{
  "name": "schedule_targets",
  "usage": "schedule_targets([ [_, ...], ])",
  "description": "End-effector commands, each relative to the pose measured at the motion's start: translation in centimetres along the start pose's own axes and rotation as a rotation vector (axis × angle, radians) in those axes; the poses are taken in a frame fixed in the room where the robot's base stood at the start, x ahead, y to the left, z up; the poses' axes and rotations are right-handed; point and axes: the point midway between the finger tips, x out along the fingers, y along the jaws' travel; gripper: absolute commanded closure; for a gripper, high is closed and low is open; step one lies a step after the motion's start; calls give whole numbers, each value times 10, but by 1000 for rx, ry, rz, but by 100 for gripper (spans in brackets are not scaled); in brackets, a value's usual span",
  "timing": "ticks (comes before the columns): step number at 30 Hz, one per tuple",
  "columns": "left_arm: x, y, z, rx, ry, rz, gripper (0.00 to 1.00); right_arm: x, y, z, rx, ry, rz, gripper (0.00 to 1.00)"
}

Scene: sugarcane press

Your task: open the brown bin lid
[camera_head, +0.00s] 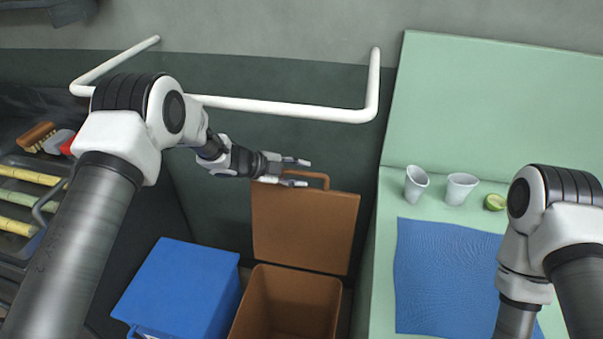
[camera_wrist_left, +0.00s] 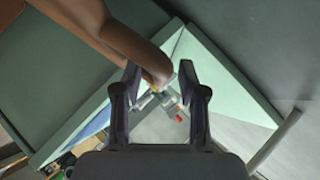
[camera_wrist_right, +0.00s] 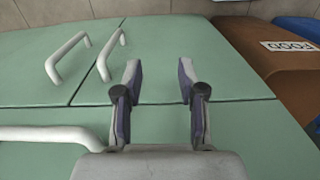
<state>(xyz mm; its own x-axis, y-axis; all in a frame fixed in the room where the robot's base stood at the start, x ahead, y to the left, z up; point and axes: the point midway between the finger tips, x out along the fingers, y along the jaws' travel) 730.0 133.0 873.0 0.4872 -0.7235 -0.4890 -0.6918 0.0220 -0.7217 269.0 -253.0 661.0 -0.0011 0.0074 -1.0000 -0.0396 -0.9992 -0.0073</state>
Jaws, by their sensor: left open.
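The brown bin lid (camera_head: 303,230) stands raised, nearly upright, behind the open brown bin (camera_head: 290,300). Its handle (camera_head: 310,176) is at the top edge. My left gripper (camera_head: 304,172) is open beside this handle. In the left wrist view, the brown handle (camera_wrist_left: 125,45) reaches close to the open fingertips (camera_wrist_left: 160,70); I cannot tell whether it touches them. My right gripper (camera_wrist_right: 158,72) is open and empty in front of green cabinet doors. The brown bin's front with a FOOD label (camera_wrist_right: 285,65) shows at upper right there.
A closed blue bin (camera_head: 180,288) stands left of the brown bin. A white rail (camera_head: 280,107) runs along the wall above the lid. To the right, a green counter holds a blue mat (camera_head: 445,275), two cups (camera_head: 462,187) and a lime half (camera_head: 494,202).

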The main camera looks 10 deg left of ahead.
Motion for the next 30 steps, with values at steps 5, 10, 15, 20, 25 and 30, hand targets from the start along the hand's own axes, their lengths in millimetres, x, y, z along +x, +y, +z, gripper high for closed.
schedule_targets([
  [5, -40, -2, 0, -3, -1, -5, 59, 0, 0, 0, 0, 0, 0, 60],
  [10, -83, -1, 0, -1, 1, -5, 59, 0, 0, 0, 0, 0, 0, 60],
  [15, -108, -1, 0, 1, 0, -2, 59, 0, 0, 0, 0, 0, 0, 60],
  [20, -112, 0, -1, 1, 1, 0, 59, 0, 0, 0, 0, 0, 0, 60],
  [25, -111, 0, -1, 1, 1, 0, 59, 0, 0, 0, 0, 0, 0, 60],
  [30, -109, 4, 1, -4, 1, 5, 59, 0, 0, 0, 0, 0, 0, 60],
])
